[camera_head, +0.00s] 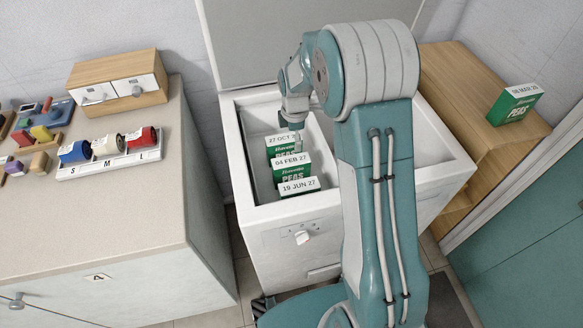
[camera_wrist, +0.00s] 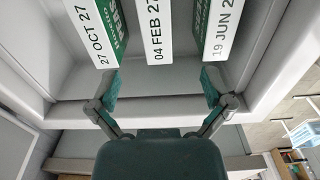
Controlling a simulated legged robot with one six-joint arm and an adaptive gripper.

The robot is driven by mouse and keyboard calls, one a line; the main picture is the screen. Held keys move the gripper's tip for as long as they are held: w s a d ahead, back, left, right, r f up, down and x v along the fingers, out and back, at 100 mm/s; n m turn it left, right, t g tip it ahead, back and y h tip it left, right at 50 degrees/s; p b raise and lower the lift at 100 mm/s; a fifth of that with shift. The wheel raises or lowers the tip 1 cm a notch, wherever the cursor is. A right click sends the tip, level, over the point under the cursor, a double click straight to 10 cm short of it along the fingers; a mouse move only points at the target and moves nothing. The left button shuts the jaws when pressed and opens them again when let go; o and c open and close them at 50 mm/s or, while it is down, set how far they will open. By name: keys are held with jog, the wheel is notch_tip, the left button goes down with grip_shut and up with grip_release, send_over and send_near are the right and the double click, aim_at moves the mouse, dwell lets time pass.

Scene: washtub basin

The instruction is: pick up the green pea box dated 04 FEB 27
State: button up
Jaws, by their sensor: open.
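The green pea box dated 04 FEB 27 (camera_head: 291,170) stands in the white basin (camera_head: 262,213), in the middle of a row of three. Its white dated top also shows in the wrist view (camera_wrist: 155,32). The box dated 27 OCT 27 (camera_head: 283,143) is behind it and the one dated 19 JUN 27 (camera_head: 299,188) is in front. My gripper (camera_wrist: 160,82) is open and empty. In the wrist view its two fingertips lie below the labels, spread wider than the middle box. In the head view my gripper (camera_head: 293,118) is at the basin's back, partly hidden.
Another green pea box (camera_head: 515,104), dated in March, stands on the wooden shelf (camera_head: 470,90) at right. The basin walls rise close around the row. A counter (camera_head: 130,205) at left holds a wooden drawer unit (camera_head: 118,82) and a tray of coloured rolls (camera_head: 110,160).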

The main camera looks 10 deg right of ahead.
aim_at(291, 160)
jog(key=shift+w+f+n, duration=0.2)
jog(key=shift+f+n, duration=0.1)
jog(key=shift+f, duration=0.45)
jog(key=f, duration=0.4)
jog(key=shift+a+f, duration=0.35)
jog(key=shift+f, duration=0.05)
jog(key=shift+w+a+f, duration=0.1)
jog(key=shift+f, duration=1.3)
jog(key=shift+w+f, duration=0.1)
jog(key=shift+f, duration=1.25)
jog(key=c, duration=1.4)
